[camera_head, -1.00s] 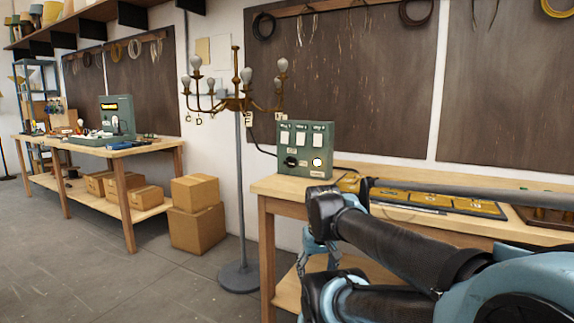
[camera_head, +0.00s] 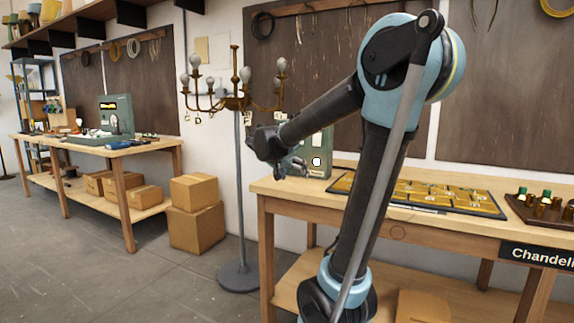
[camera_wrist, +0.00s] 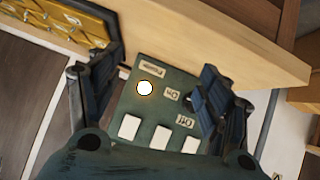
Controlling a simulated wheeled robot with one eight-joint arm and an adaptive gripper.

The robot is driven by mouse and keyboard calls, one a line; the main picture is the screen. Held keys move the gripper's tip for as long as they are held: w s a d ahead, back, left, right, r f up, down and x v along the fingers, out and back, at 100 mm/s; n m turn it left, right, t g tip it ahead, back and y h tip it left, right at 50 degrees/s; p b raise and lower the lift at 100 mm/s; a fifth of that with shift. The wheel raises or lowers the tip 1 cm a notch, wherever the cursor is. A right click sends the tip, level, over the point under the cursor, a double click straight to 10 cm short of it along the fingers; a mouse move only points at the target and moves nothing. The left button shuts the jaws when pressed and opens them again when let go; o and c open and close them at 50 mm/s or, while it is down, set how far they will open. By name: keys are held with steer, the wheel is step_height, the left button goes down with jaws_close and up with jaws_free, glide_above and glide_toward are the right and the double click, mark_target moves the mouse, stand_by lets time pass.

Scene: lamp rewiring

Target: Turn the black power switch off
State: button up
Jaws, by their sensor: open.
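The green control panel (camera_head: 318,147) stands upright on the left end of the near workbench, mostly behind my gripper (camera_head: 290,168) in the head view. A white round indicator (camera_head: 316,161) shows on its front. In the wrist view the panel (camera_wrist: 150,107) is seen between the spread fingers of my gripper (camera_wrist: 160,88), with the white indicator (camera_wrist: 145,88) and "Power", "On" and "Off" labels. The black power switch is not clearly visible; the right finger covers the area beside the On and Off labels. My gripper is open and empty, close in front of the panel; contact cannot be told.
A brass chandelier (camera_head: 236,100) on a grey stand is just left of the panel. A yellow-and-black board (camera_head: 425,196) lies on the workbench (camera_head: 265,187) to the right, with a bulb tray (camera_head: 530,212) beyond. Cardboard boxes (camera_head: 195,228) are on the floor at left.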

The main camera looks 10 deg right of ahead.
steer(key=w+a+r+m+t, duration=0.1)
steer(key=w+a+r+t, duration=0.3)
steer(key=w+a, duration=0.55)
steer(key=shift+g+h, duration=0.4)
steer(key=shift+g, duration=0.1)
steer(key=x, duration=0.6)
steer(key=r+x, duration=0.1)
steer(key=x, duration=0.5)
steer(key=r+x, duration=0.1)
steer(key=x, duration=0.5)
steer(key=shift+w+d+f, duration=0.15)
steer(key=shift+w+d, duration=0.2)
steer(key=shift+w, duration=0.05)
steer(key=c, duration=1)
steer(key=shift+d, duration=0.15)
steer(key=shift+c, duration=0.2)
